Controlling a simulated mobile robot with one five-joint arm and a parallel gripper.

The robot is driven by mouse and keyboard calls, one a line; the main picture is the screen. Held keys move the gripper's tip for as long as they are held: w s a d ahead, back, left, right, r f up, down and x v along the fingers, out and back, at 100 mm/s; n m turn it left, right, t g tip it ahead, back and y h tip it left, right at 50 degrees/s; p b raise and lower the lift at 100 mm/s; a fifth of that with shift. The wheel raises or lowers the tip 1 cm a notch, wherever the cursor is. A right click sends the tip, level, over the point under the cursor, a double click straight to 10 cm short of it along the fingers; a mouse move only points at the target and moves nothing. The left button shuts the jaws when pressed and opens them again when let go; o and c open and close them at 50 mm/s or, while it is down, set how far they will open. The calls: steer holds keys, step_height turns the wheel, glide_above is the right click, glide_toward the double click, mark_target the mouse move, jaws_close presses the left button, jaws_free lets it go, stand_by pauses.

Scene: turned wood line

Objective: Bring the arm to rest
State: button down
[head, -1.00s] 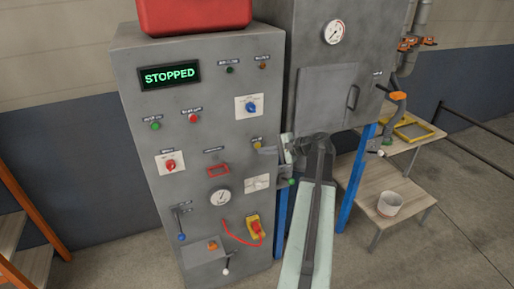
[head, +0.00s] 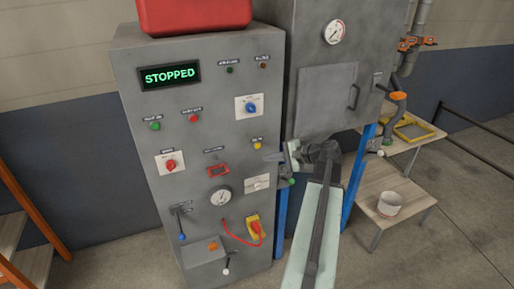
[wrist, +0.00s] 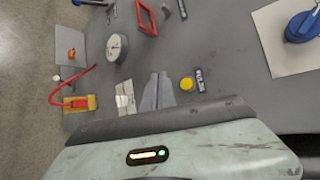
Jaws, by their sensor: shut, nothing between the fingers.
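My gripper (head: 273,157) is at the right edge of the grey control cabinet (head: 135,120), just below the yellow button (head: 257,146). Its fingers point left across the cabinet front and are shut with nothing between them. In the wrist view the gripper (wrist: 157,88) lies between the yellow button (wrist: 187,84) and a small white plate (wrist: 124,100). I cannot tell how far the fingertips stand off the panel. My arm is bent, its links rising from the bottom of the head view, and hides part of what lies behind it.
The cabinet's display (head: 170,75) reads STOPPED. A round gauge (head: 220,196), a blue knob (head: 250,106) and a yellow-and-red switch (head: 254,228) are on the panel.

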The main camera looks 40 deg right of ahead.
stand_by(0.4)
steer(key=w+a+f+n+g+y, duration=0.15)
steer(key=w+a, duration=0.35)
steer(key=a, duration=0.6)
steer(key=w+a+f+n+g+y, duration=0.1)
steer(key=w+a+n+g+y, duration=0.3)
steer(key=a, duration=0.7)
steer(key=w+a+f+n+h, duration=0.1)
steer(key=w+a+n, duration=0.1)
steer(key=w+a, duration=0.65)
steer(key=s+a+f+n+g+h, duration=0.1)
steer(key=s+a+f+n+g, duration=0.15)
steer(key=a, duration=0.55)
steer(key=s+a+f+n+g+h, duration=0.2)
steer(key=s+a+f+n, duration=0.15)
steer(key=a, duration=0.45)
steer(key=s+a+f+n+g+h, duration=0.1)
steer(key=s+a+f+n+g, duration=0.2)
steer(key=a, duration=0.5)
steer(key=s+d+f+n+h, duration=0.1)
steer(key=s+d+h, duration=0.3)
steer(key=d, duration=0.3)
steer(key=shift+d+f+n+t, duration=0.2)
steer(key=shift+d+n+t, duration=0.05)
steer(key=shift+n+t, duration=0.1)
steer(key=shift+h, duration=0.25)
